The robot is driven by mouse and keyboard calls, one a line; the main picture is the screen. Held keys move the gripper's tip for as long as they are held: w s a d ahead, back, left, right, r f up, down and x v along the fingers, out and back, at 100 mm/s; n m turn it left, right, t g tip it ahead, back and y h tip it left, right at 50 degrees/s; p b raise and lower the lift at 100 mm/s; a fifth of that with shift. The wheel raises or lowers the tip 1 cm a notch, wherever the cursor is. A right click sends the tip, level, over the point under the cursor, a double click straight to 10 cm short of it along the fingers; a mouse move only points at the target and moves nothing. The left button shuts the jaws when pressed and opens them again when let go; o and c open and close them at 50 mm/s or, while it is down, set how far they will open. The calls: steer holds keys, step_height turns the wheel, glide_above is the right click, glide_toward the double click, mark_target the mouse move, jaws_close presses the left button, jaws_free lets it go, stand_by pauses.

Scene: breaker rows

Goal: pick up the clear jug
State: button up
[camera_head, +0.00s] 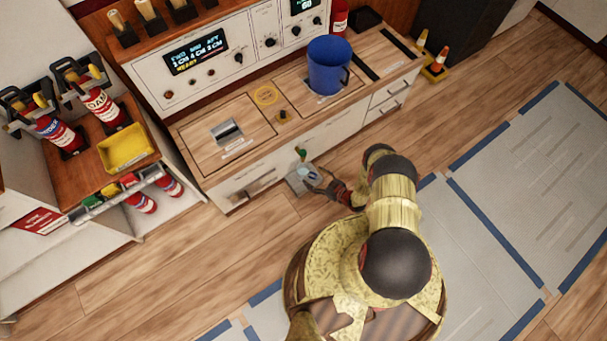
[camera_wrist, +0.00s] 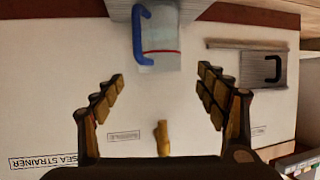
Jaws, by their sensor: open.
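The clear jug (camera_wrist: 165,40) shows at the top middle of the wrist view, with a blue handle and a red line around it. In the head view the jug (camera_head: 309,173) is small and pale, on a grey ledge (camera_head: 293,184) low at the cabinet front, partly hidden by my gripper. My gripper (camera_head: 318,183) is open and empty, close to the jug's right side in that view. In the wrist view my gripper (camera_wrist: 160,78) has its two fingers spread, with the jug beyond their tips and between their lines. No contact shows.
A brass spigot (camera_wrist: 162,138) sticks out of the cabinet front near the jug. A large blue pitcher (camera_head: 328,65) stands on the counter above. Fire extinguishers (camera_head: 104,107) and a yellow tray (camera_head: 125,148) are on the left shelf. The wooden floor left of me is clear.

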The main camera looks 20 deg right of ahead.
mark_target(308, 174)
steer(key=b+x, duration=0.1)
steer(key=x, duration=0.1)
steer(key=b+x, duration=0.1)
steer(key=x, duration=0.1)
steer(key=b+x, duration=0.1)
steer(key=x, duration=0.1)
steer(key=shift+w+a+f, duration=0.1)
steer(key=shift+w+f, duration=0.15)
steer(key=shift+f, duration=0.15)
steer(key=shift+w+a+f, duration=0.1)
steer(key=shift+w+a, duration=0.1)
steer(key=shift+w, duration=0.2)
steer(key=c, duration=0.3)
steer(key=c, duration=1.5)
